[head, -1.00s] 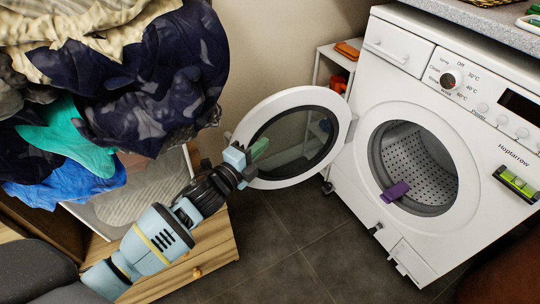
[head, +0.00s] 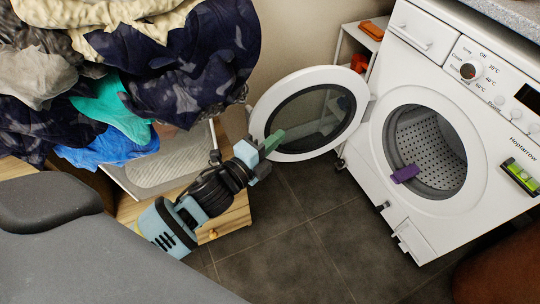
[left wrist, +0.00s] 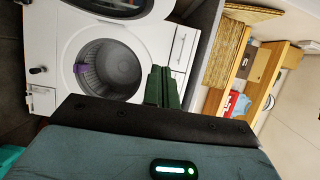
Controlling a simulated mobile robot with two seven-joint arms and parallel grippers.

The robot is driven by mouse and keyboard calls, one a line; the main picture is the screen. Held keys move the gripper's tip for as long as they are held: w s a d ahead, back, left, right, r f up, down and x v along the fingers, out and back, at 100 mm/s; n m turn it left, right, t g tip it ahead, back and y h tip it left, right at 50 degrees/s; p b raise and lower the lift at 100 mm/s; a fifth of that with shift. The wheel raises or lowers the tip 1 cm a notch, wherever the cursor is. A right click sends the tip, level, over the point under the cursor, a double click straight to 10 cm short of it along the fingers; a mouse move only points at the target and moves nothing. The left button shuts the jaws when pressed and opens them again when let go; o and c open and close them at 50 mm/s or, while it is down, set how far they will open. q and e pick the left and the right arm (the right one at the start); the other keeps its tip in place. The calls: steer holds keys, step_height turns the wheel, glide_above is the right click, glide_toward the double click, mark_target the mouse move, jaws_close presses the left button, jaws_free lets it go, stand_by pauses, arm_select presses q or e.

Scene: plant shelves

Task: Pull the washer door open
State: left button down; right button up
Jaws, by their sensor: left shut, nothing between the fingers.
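The washer (head: 480,230) is white and stands at the right. Its round door (head: 312,115), a white ring around dark glass, is swung wide open to the left. The drum opening (head: 430,145) is uncovered, with a purple item (head: 405,174) on its lower left rim. My left gripper (head: 272,142) is shut and empty. Its green fingers overlap the door's lower left rim in the head view; I cannot tell if they touch it. In the left wrist view the closed fingers (left wrist: 162,87) show before the washer (left wrist: 60,75). My right gripper is not in view.
A heap of laundry (head: 130,70) fills the upper left. Below it stands a wooden drawer unit (head: 235,215). A white shelf (head: 350,45) with orange items stands behind the door. The dark tiled floor (head: 300,250) in front is clear.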

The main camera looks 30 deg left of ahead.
arm_select(q)
steer(key=s+d, duration=0.2)
steer(key=s, duration=0.3)
steer(key=shift+s+r+p, duration=0.35)
steer(key=shift+s, duration=0.05)
